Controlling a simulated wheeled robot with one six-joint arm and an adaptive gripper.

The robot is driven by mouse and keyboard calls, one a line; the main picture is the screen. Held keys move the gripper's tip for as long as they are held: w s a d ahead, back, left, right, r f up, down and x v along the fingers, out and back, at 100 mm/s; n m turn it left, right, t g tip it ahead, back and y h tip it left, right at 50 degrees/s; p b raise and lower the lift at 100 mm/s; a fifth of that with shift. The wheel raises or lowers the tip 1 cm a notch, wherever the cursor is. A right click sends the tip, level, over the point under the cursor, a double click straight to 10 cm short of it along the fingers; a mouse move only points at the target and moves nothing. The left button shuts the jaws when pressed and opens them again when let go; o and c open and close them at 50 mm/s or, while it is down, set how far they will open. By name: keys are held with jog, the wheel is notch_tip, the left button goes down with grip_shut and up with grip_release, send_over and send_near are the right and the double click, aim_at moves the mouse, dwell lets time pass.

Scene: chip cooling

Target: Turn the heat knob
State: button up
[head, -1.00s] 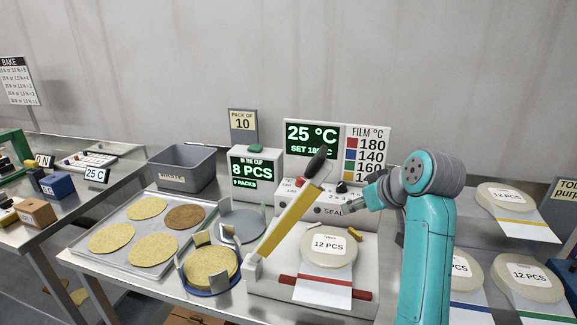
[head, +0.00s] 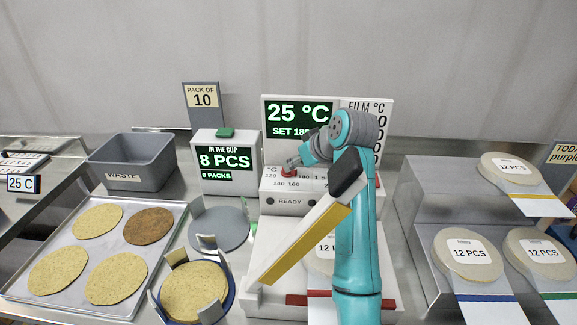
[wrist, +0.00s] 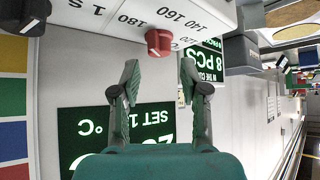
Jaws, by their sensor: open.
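The red heat knob (wrist: 158,42) sits on the white front of the sealer, with a scale of printed temperatures around it. In the wrist view my gripper (wrist: 158,68) is open, with one finger to each side of the knob's line and the knob just beyond the fingertips. I cannot tell whether they touch. In the head view my gripper (head: 291,164) is at the upper left of the sealer panel (head: 285,202), and mostly hides the knob. The sealer display (head: 298,118) reads 25 °C and SET 180.
The sealer's raised yellow-edged lever (head: 312,238) stands in front of my arm. A second, black knob (wrist: 25,12) is at the wrist view's upper left. The piece counter (head: 228,165) stands left of the sealer. Wrapped packs (head: 468,256) lie on the right rack.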

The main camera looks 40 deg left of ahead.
jog(key=shift+x, duration=2.55)
jog(key=shift+d, duration=0.1)
grip_shut()
